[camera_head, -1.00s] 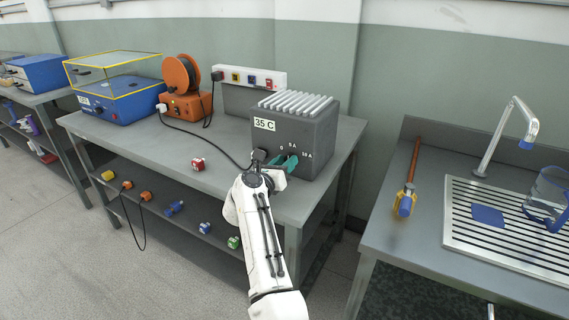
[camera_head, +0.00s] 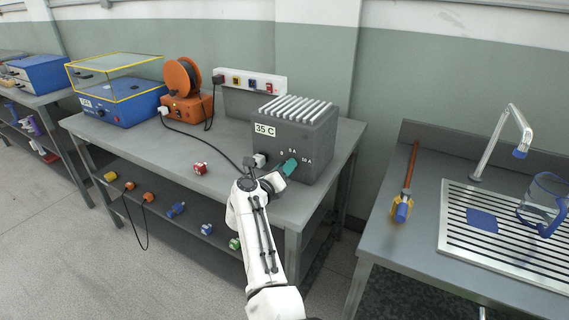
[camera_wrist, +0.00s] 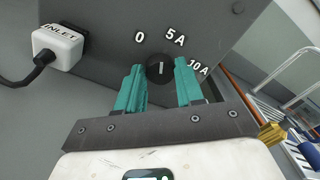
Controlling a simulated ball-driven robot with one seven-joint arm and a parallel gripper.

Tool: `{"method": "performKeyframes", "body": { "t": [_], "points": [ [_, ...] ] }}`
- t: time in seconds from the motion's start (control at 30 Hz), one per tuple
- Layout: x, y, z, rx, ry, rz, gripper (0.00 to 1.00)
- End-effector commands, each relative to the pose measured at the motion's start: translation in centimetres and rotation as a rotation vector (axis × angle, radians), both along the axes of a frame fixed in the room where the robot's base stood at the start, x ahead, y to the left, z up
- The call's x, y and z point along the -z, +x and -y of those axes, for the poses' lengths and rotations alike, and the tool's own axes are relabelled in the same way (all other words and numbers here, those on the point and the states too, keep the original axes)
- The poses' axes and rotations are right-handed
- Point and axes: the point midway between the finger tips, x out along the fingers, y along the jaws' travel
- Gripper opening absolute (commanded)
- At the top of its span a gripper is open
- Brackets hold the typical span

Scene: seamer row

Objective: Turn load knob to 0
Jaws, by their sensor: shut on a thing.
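The dark round load knob (camera_wrist: 159,68) sits on the front of the grey load box (camera_head: 318,139). Its short white mark stands nearly upright in the wrist view, toward the gap between the 0 (camera_wrist: 139,37) and 5A (camera_wrist: 175,36) labels. The 10A label (camera_wrist: 198,68) lies to the right. My gripper (camera_wrist: 159,86), with teal fingers, is shut on the knob, one finger on each side. In the head view my gripper (camera_head: 289,166) is at the box front and hides the knob.
A white INLET plug (camera_wrist: 57,46) with a black cable is left of the knob. A red and white plug (camera_head: 200,168) lies on the bench (camera_head: 160,149). An orange cable reel (camera_head: 186,88) and blue case (camera_head: 118,103) stand further left. A sink bench (camera_head: 408,235) is at right.

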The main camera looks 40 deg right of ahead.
Motion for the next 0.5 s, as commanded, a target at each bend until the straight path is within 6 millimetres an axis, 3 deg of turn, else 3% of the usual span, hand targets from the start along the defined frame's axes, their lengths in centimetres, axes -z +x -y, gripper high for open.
{"method": "performKeyframes", "body": {
  "t": [0.5],
  "points": [
    [0.03,0.15,-0.12,-0.002,-0.153,-0.427,0.07]
  ]
}}
